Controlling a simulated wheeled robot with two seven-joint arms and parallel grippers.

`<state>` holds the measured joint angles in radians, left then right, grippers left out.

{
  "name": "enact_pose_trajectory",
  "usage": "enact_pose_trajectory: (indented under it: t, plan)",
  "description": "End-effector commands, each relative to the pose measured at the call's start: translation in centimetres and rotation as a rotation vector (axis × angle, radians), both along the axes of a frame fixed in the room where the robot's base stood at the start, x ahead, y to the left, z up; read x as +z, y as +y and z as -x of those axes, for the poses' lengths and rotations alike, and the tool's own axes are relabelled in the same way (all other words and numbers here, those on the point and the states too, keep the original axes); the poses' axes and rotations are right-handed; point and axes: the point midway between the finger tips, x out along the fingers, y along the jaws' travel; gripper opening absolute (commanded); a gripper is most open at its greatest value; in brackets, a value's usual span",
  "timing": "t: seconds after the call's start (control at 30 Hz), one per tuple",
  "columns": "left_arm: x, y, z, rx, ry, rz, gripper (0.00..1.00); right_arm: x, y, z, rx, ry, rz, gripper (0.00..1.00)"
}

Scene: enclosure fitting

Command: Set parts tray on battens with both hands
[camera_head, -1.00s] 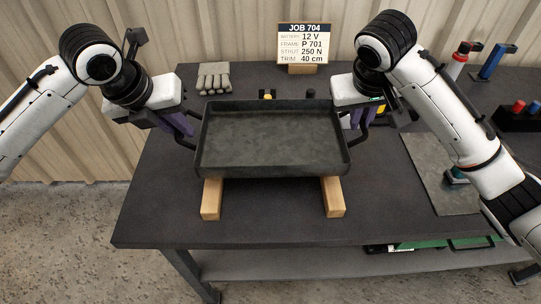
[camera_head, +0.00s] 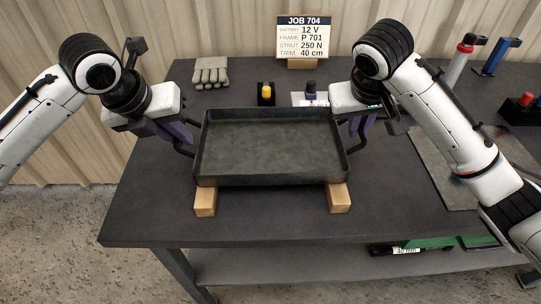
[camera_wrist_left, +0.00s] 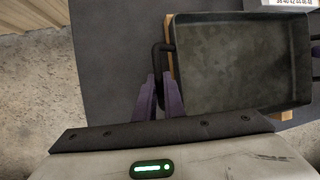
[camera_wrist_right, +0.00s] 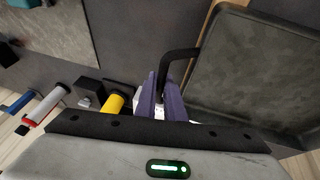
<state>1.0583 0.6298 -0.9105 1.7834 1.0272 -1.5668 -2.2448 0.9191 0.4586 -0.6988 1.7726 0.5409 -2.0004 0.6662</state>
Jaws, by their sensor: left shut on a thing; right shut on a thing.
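The parts tray (camera_head: 272,181) is a dark grey, empty, shallow tray with a black handle on each short side. It looks level over two wooden battens, the left batten (camera_head: 205,204) and the right batten (camera_head: 339,203), whose front ends show below its near edge. I cannot tell whether it touches them. My left gripper (camera_head: 183,136) is shut on the left handle, also seen in the left wrist view (camera_wrist_left: 157,62). My right gripper (camera_head: 356,126) is shut on the right handle, also seen in the right wrist view (camera_wrist_right: 176,58).
Behind the tray are grey gloves (camera_head: 211,71), a yellow-topped item (camera_head: 266,93), a dark-knobbed item (camera_head: 311,90) and a job sign (camera_head: 304,37). A grey mat (camera_head: 436,170) and a red-capped bottle (camera_head: 461,58) lie right. The front of the table is clear.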

Motion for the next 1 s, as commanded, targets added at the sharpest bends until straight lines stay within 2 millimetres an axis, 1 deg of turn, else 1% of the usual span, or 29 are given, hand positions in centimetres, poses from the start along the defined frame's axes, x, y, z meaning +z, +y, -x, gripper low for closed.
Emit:
enact_pose_trajectory:
  t: [0.03, 0.1, 0.13, 0.4, 0.53, 0.67, 0.9, 1.0]
  plan:
    - [-0.2, 0.0, 0.0, 0.001, -0.001, 0.000, 0.12, -0.2, 0.0, 0.0, 0.000, 0.000, 0.000, 0.12]
    - [0.0, 0.0, 0.0, 0.001, -0.001, 0.000, 0.24, -0.1, 0.0, 0.0, 0.000, 0.000, 0.000, 0.24]
    - [0.0, 0.0, 0.0, 0.001, -0.001, 0.000, 0.28, -0.1, 0.0, 0.0, 0.000, 0.000, 0.000, 0.28]
    - [0.0, 0.0, 0.0, 0.000, -0.001, 0.000, 0.28, -0.1, 0.0, 0.0, 0.000, 0.000, 0.000, 0.28]
    - [0.7, 0.2, 0.2, 0.001, -0.003, 0.000, 0.28, 0.0, 0.0, 0.0, 0.000, 0.000, 0.000, 0.28]
    - [2.7, 0.6, 1.0, 0.000, -0.006, 0.000, 0.28, 0.0, 0.0, 0.0, 0.000, 0.000, 0.000, 0.28]
    - [7.4, 1.7, 2.9, 0.001, -0.007, 0.000, 0.28, -0.1, 0.0, 0.0, 0.000, 0.000, 0.000, 0.28]
    - [9.0, 2.0, 3.6, 0.000, -0.005, 0.000, 0.28, -0.1, 0.0, 0.0, 0.000, 0.000, 0.000, 0.28]
